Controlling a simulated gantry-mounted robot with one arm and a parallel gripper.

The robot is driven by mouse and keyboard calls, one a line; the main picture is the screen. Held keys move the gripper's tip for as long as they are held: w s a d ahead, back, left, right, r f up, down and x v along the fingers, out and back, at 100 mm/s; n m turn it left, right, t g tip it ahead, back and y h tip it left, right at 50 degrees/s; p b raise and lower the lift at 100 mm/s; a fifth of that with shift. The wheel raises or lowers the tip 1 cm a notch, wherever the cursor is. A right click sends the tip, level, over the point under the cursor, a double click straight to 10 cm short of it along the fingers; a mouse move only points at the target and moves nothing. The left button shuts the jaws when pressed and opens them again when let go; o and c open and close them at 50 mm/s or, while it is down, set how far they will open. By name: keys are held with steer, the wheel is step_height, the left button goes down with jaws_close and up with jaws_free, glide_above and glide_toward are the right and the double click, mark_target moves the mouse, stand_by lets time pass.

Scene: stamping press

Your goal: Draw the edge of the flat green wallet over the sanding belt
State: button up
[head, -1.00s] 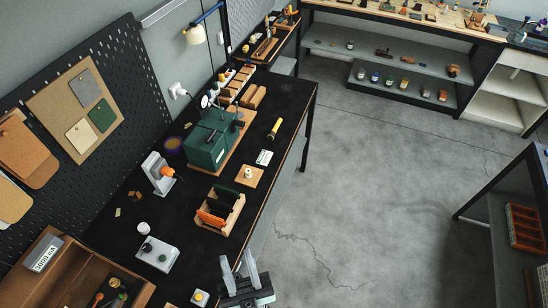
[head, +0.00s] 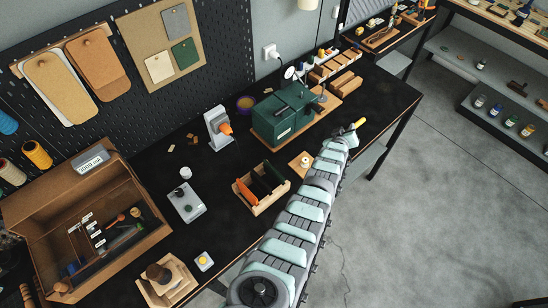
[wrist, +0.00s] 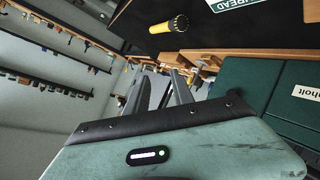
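A wooden rack (head: 262,207) on the black bench holds flat upright pieces, an orange one (head: 245,192) and a dark green one (head: 272,175) that looks like the wallet. I cannot clearly pick out a sanding belt. A green machine (head: 283,118) stands behind the rack, and a grey stand with an orange part (head: 218,129) is to its left. My arm reaches over the bench's front edge, its end right of the rack. In the wrist view my gripper (wrist: 160,82) has its two fingers apart with nothing between them. Its fingertips are hard to make out in the head view.
A yellow torch (wrist: 168,25) lies near my gripper, by a label reading "THREAD" (wrist: 236,4). A green case (wrist: 293,105) is close on the right. An open brown box (head: 75,220), a grey scale-like device (head: 186,203) and a wooden block (head: 166,280) occupy the left bench.

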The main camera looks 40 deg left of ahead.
steer(key=s+a+f+n+g, duration=0.1)
steer(key=s+a+f+g, duration=0.15)
steer(key=a, duration=0.25)
step_height(320, 180, up, 4)
steer(key=n+g+h+b, duration=0.3)
steer(key=n+g+h, duration=0.15)
steer(key=g, duration=0.55)
glide_above(274, 169)
steer(key=shift+y, duration=0.35)
step_height(274, 169, down, 8)
steer(key=b, duration=0.3)
steer(key=shift+b, duration=0.4)
steer(key=shift+c, duration=0.2)
steer(key=shift+r, duration=0.15)
steer(key=c, duration=0.3)
jaws_close()
steer(key=shift+r, duration=0.1)
steer(key=shift+r+p, duration=0.55)
